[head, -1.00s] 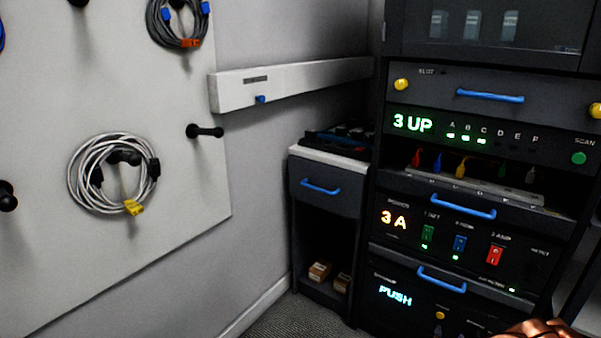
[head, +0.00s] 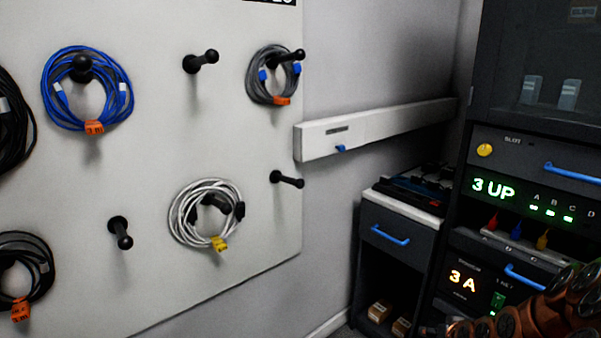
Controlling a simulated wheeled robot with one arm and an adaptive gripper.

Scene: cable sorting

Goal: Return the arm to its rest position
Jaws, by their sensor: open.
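Part of my own arm, copper-coloured with round bolt-like ends, shows at the lower right corner of the head view, in front of the dark rack (head: 455,240). I cannot make out my gripper or its fingertips in this view. Nothing held by the arm can be seen.
A white pegboard (head: 150,180) on the left holds a blue cable coil (head: 48,97), a white coil (head: 173,222), a grey coil (head: 252,82) and black coils (head: 42,290). Bare pegs stick out (head: 120,234). A small cabinet (head: 395,215) with a blue handle stands beside the rack.

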